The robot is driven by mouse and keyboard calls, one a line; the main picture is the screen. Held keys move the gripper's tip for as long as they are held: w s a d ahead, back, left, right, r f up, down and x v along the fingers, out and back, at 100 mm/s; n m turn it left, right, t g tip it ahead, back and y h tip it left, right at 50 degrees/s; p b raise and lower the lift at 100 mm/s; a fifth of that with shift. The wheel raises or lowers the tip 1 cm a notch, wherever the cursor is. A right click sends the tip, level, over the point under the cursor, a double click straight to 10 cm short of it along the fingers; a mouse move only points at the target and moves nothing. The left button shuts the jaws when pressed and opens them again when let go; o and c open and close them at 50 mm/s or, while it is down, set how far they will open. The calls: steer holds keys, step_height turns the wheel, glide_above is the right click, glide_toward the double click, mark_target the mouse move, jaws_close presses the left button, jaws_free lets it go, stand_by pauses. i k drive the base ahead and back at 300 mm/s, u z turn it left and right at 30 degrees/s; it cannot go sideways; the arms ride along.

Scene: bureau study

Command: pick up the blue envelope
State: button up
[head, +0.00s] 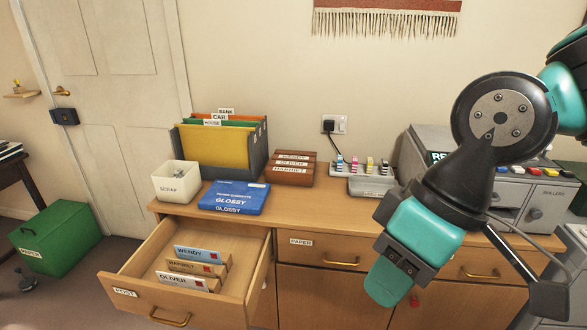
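The blue envelope (203,256), labelled WENDY and with a small red mark, stands on edge in the open POST drawer (125,286) at the lower left. It is the rearmost of the envelopes there. My gripper (405,262) is at the right, in front of the cabinet, well apart from the drawer. Its fingers are not clearly shown, so I cannot tell whether it is open. I see nothing held in it.
On the cabinet top stand a SCRAP box (175,184), a blue GLOSSY box (234,198), a file holder (252,150), a brown labelled box (291,170) and a grey machine (510,190). A green PAPER bin (56,245) is on the floor at left. Space above the drawer is clear.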

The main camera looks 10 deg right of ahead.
mark_target(193, 254)
steer(key=u, duration=0.45)
steer(key=k, duration=0.6)
steer(key=u, duration=1.25)
steer(key=i, duration=1.55)
steer(key=z, duration=0.75)
steer(key=i, duration=0.55)
steer(key=z, duration=0.45)
